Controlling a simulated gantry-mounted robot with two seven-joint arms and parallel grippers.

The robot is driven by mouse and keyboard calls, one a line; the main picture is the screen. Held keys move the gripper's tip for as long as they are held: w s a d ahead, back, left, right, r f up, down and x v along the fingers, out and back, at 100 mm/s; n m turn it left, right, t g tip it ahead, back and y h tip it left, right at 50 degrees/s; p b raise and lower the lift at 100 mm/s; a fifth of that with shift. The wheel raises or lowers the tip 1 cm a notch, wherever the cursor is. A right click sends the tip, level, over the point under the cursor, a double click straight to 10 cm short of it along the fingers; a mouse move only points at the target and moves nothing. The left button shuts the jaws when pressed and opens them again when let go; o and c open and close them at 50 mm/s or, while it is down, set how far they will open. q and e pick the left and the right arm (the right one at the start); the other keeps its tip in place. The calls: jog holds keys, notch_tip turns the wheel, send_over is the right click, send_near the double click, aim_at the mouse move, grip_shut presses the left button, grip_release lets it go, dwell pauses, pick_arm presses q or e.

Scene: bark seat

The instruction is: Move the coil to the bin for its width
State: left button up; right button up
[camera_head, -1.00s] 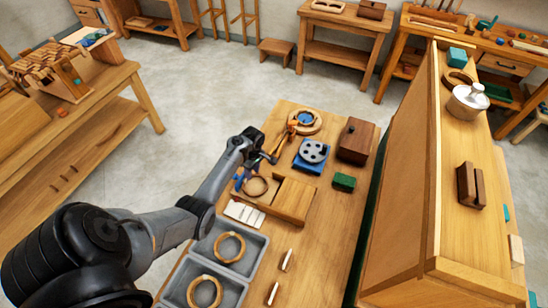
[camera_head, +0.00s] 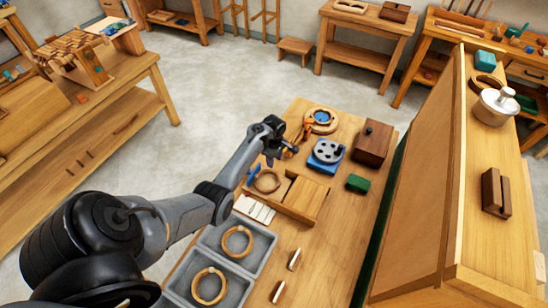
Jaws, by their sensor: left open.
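A tan coil (camera_head: 267,181) lies at the left end of a wooden holder (camera_head: 304,199) on the workbench. Two grey bins stand side by side at the bench's front left. The far bin (camera_head: 268,246) holds a tan coil (camera_head: 237,241), and the near bin (camera_head: 246,292) holds another coil (camera_head: 209,286). My left gripper (camera_head: 288,149) is open above the bench, beyond the holder's coil and left of a blue-based grey disc fixture (camera_head: 327,151). Its fingers are small and partly confused with orange parts behind them. My right gripper is not in view.
White cards (camera_head: 255,209) lie between holder and bins. Two pale slips (camera_head: 295,259) (camera_head: 279,291) lie right of the bins. A brown box (camera_head: 373,144) and green block (camera_head: 358,184) stand at the right. A tall wooden cabinet (camera_head: 424,190) borders the bench.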

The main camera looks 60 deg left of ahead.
aim_at(274, 172)
pick_arm(q)
notch_tip(274, 172, down, 9)
jog(key=b, duration=0.3)
jog(key=shift+f, duration=0.15)
grip_shut()
dwell(0.3)
